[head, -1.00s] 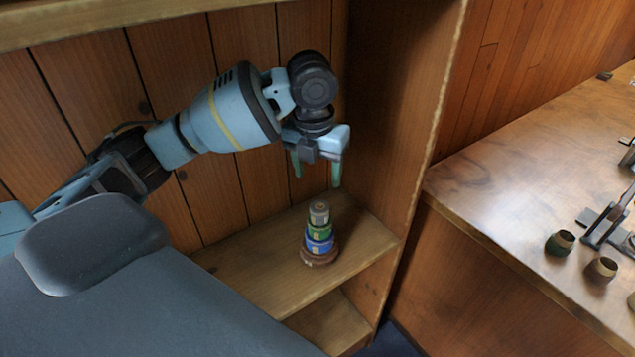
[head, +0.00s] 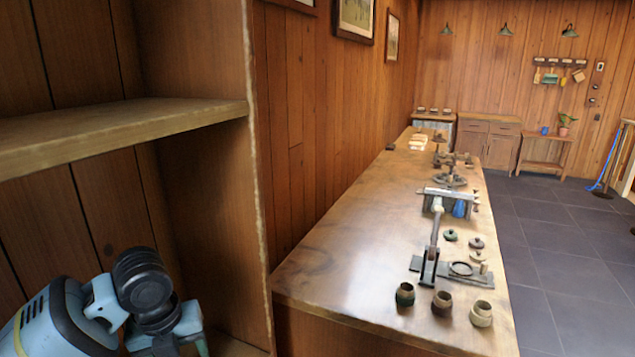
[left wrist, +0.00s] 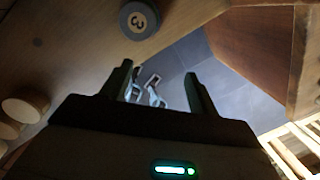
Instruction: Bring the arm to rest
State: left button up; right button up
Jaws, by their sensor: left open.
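My left arm (head: 145,285) is at the lower left of the head view, in front of the wooden shelf unit. Its gripper is mostly cut off by the bottom edge there. In the left wrist view the left gripper (left wrist: 159,75) shows two dark fingers spread apart with nothing between them. A grey round piece marked 3 (left wrist: 139,20) lies beyond the fingers at the top, apart from them. The spool stack is not in the head view now. My right gripper is not in view.
The shelf unit has a board (head: 120,122) above the arm and a side wall (head: 215,210) to its right. A long workbench (head: 330,255) with several small pots and a lever tool (head: 432,250) stands farther right. Open tiled floor (head: 555,250) lies beyond.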

pick_arm(q)
jog(key=s+d+f+n+h, duration=0.3)
jog(key=s+d+f+n, duration=0.6)
jog(key=s+f+n, duration=0.5)
jog(key=s+a+f+n+y, duration=0.2)
jog(key=s+a+f+n, duration=0.15)
jog(key=s+n, duration=0.45)
jog(key=s+a+f+n+y, duration=0.15)
jog(key=s+a+n, duration=0.25)
jog(key=s+n, duration=0.45)
jog(key=w+d+f+t+h, duration=0.1)
jog(key=w+f+t, duration=0.2)
jog(key=f+t, duration=0.1)
jog(key=w+d+f+m+t+h, duration=0.1)
jog(key=w+f+t, duration=0.1)
jog(key=f, duration=0.4)
jog(key=shift+w+d+f+t, duration=0.3)
jog(key=shift+w+t, duration=0.1)
jog(key=shift+t, duration=0.5)
